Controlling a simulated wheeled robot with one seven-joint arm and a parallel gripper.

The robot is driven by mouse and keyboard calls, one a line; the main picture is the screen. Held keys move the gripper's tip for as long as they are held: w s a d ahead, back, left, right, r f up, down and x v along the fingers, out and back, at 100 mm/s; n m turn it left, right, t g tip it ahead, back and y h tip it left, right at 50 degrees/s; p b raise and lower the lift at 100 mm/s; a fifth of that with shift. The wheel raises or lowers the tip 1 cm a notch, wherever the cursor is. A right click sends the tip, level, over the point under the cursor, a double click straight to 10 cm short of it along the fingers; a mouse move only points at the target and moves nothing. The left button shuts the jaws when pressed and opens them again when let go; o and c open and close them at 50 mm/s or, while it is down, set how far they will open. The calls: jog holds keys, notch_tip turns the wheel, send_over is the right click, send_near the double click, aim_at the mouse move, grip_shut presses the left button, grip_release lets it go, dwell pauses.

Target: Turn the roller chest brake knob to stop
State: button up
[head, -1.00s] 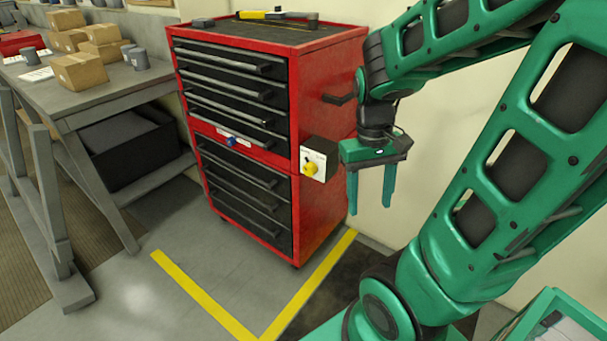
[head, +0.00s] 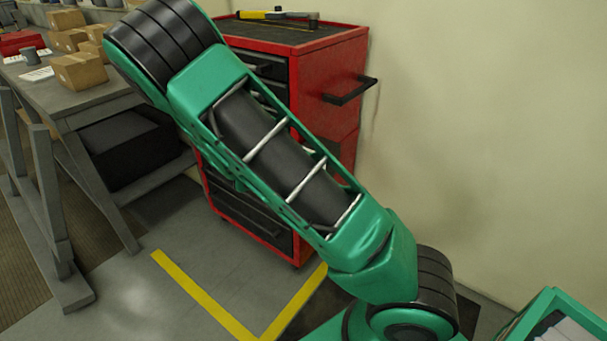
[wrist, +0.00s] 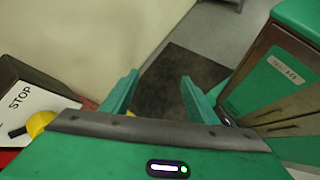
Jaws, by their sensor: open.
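The red roller chest (head: 328,75) stands against the wall in the head view, and my arm crosses in front of much of it. The brake knob and its plate are hidden there. In the wrist view the yellow knob (wrist: 40,123) shows at the left edge, partly covered by my gripper's body, with a black pointer or grip beside it. Its white plate (wrist: 35,98) reads "STOP" above the knob. My gripper (wrist: 158,95) is open and empty, its two green fingers apart over the floor. The knob lies left of the fingers, not between them.
A black side handle (head: 350,92) sticks out from the chest's right side. A yellow and black tool (head: 270,14) lies on top. A workbench (head: 85,100) with boxes stands left. The wall is close behind. A dark floor patch (wrist: 180,80) lies beyond the fingers.

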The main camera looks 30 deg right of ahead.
jog(key=w+a+n+t+h, duration=0.4)
jog(key=w+n+t, duration=0.1)
jog(key=w+n, duration=0.2)
jog(key=w+a+n+t+h, duration=0.4)
jog(key=w+n+t, duration=0.1)
jog(key=w+n, duration=0.15)
jog(key=x, duration=1.1)
jog(key=shift+w, duration=0.45)
jog(key=shift+f, duration=0.15)
jog(key=shift+c, duration=0.6)
jog(key=c, duration=0.9)
jog(key=shift+w, duration=0.1)
